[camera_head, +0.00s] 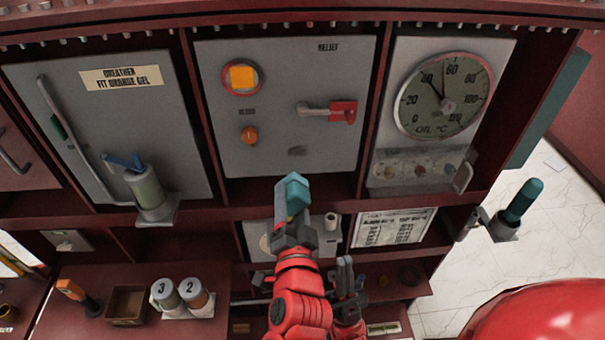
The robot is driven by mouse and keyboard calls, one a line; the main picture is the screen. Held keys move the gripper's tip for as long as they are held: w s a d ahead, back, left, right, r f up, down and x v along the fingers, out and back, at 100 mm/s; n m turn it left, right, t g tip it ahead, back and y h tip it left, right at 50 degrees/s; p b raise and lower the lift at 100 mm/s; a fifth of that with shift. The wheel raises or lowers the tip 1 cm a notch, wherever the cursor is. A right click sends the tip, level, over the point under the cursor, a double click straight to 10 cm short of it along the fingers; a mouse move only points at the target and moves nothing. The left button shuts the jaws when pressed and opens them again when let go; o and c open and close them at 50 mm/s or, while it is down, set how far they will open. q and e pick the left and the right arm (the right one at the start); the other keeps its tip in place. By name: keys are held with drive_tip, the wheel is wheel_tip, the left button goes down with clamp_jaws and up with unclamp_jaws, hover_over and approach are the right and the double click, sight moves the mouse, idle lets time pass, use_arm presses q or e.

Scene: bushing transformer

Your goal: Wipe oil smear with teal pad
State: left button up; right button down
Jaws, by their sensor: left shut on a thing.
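A small dark oil smear (297,151) shows on the lower part of the grey middle panel (275,95). My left gripper (291,217) is shut on the teal pad (294,190), which points up towards the panel. The pad appears just below the smear and does not overlap it; whether it touches the panel cannot be told. My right gripper (345,272) is lower and to the right, partly hidden behind my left arm. Its fingers look close together, and I see nothing held in them.
A dial gauge (443,95) is at right. A teal-topped holder (521,202) juts out at far right. Canisters (181,296) stand on the lower shelf.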

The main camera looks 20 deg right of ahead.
sight(290, 175)
use_arm(q)
drive_tip(key=shift+w, duration=0.1)
drive_tip(key=w, duration=0.3)
drive_tip(key=w+d+r+p, duration=0.1)
drive_tip(key=w, duration=0.1)
drive_tip(key=shift+w+r, duration=0.1)
drive_tip(key=shift+w, duration=0.25)
drive_tip(key=shift+w+d, duration=0.15)
drive_tip(key=shift+w, duration=0.4)
drive_tip(key=shift+w+d, duration=0.2)
drive_tip(key=shift+w, duration=0.75)
drive_tip(key=shift+d+b, duration=0.1)
drive_tip(key=shift+b, duration=0.2)
